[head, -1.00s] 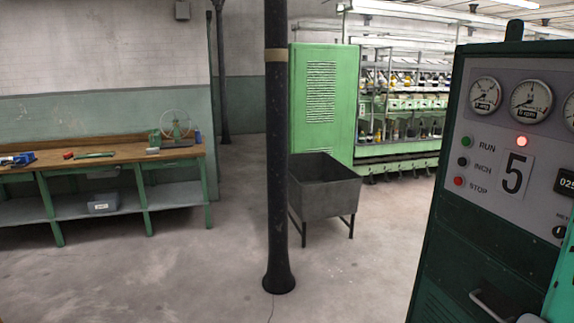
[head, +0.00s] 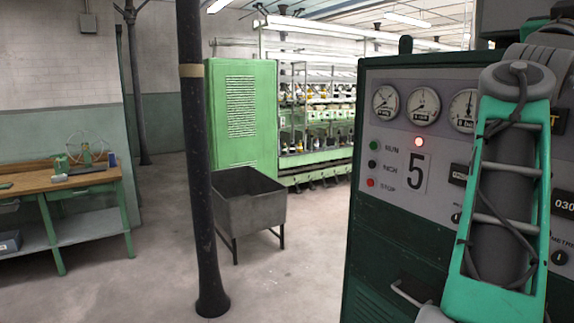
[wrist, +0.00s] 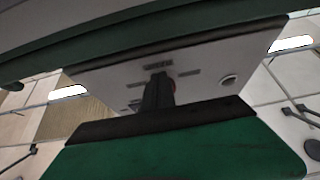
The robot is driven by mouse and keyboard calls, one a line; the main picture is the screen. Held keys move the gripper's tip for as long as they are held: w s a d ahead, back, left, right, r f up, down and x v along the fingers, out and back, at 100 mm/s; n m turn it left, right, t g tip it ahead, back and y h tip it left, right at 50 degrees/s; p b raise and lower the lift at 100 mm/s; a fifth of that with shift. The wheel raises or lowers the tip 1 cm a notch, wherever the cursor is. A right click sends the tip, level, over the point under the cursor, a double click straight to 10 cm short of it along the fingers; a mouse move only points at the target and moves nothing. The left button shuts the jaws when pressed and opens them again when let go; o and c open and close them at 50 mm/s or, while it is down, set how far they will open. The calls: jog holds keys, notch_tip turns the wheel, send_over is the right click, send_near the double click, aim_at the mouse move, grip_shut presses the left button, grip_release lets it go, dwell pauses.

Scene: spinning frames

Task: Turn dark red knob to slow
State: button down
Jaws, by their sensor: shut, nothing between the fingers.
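The control panel (head: 404,157) on a dark green cabinet is at the right of the head view. My green arm stands in front of its right part and hides much of it. My gripper is not seen in the head view. In the wrist view, my gripper (wrist: 157,88) shows as dark fingers, shut and empty, in front of a pale panel face (wrist: 205,80). A small reddish part (wrist: 172,86), perhaps the dark red knob, shows just right of the fingers. It is mostly hidden, and I cannot tell whether they touch. Its setting cannot be read.
Round gauges (head: 423,106), a lit red lamp (head: 418,142) and RUN, INCH and STOP buttons (head: 371,182) are on the panel. A drawer handle (head: 410,296) sticks out below.

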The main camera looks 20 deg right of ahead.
jog(key=shift+s, duration=0.2)
jog(key=shift+s+r, duration=0.1)
jog(key=shift+s, duration=0.25)
jog(key=shift+s+r, duration=0.1)
jog(key=shift+s, duration=0.1)
jog(key=a+b, duration=0.1)
jog(key=a, duration=0.1)
jog(key=a+b, duration=0.1)
jog(key=s+a+f+b, duration=0.1)
jog(key=a, duration=0.1)
jog(key=shift+a+b, duration=0.35)
jog(key=shift+b, duration=0.05)
